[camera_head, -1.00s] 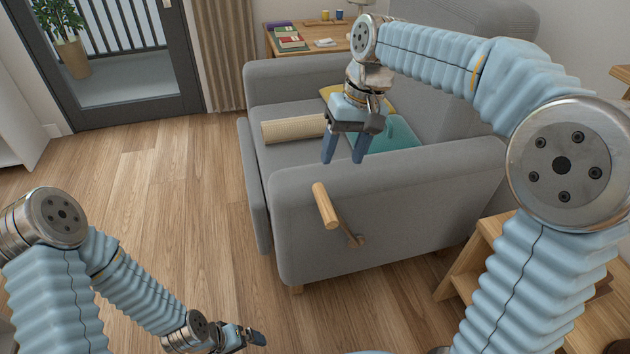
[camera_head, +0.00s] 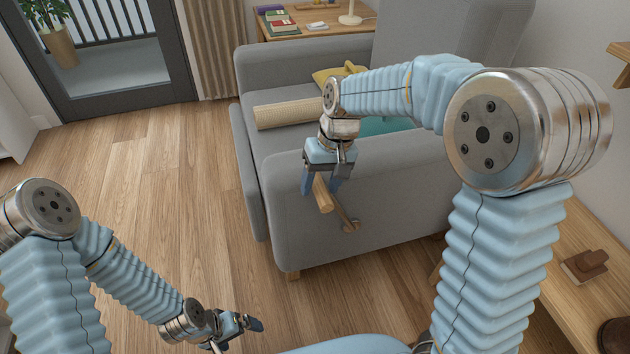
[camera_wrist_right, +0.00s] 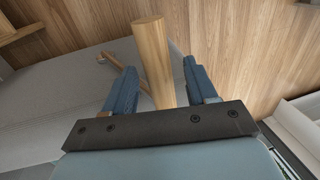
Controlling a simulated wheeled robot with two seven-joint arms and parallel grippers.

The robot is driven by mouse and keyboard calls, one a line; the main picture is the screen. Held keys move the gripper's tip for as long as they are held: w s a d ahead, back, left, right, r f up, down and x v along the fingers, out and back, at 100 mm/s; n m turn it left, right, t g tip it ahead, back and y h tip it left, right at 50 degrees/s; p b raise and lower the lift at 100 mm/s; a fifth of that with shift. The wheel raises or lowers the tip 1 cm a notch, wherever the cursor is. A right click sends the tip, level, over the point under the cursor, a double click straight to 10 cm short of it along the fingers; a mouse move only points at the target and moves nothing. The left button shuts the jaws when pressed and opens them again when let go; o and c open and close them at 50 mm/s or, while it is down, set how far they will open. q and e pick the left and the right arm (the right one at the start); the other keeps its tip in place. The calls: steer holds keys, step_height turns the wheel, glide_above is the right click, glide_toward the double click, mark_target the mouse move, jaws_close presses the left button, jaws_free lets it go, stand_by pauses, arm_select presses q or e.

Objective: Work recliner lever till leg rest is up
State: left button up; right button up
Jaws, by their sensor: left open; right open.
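The recliner (camera_head: 380,190) is a grey armchair with its near side facing me. Its lever has a round wooden handle (camera_head: 322,195) on a thin crank arm on the near side panel. The leg rest (camera_head: 250,180) hangs down flat against the chair's left-hand front. My right gripper (camera_head: 321,188) is open, with its two fingers on either side of the handle. In the right wrist view the handle (camera_wrist_right: 153,60) stands between the open fingers, with gaps visible. My left gripper (camera_head: 245,327) is open and empty, low over the floor at the bottom.
A tan bolster (camera_head: 283,115) and a yellow cushion (camera_head: 338,76) lie on the seat. A desk (camera_head: 315,20) stands behind. A wooden side table (camera_head: 590,290) is at right. The floor (camera_head: 160,190) left of the chair is clear.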

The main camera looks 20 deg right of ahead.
jaws_close()
stand_by(0.3)
